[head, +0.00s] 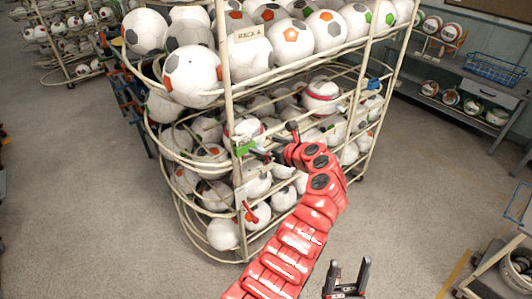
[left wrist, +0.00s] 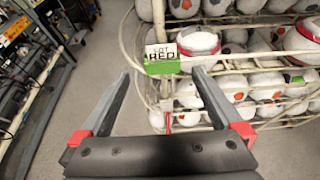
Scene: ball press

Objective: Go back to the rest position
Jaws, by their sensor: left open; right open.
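My left gripper (head: 262,153) is at the end of the red arm, by the corner of the ball rack (head: 228,85). In the left wrist view its two fingers (left wrist: 160,74) are wide apart with nothing held between them. A white card reading "LOT RED" (left wrist: 160,51) with a green clip (left wrist: 163,67) is on the rack just beyond the fingertips. The green clip also shows in the head view (head: 243,148). My right gripper (head: 348,266) is open and empty at the bottom of the head view, fingers pointing up, over the floor.
The rack holds many soccer balls on several tiers and bears a "RACK A" sign (head: 254,33). A bench with a blue basket (head: 494,68) stands at the back right. A cart (head: 520,210) is at the right edge. Grey floor (head: 420,190) is clear right of the rack.

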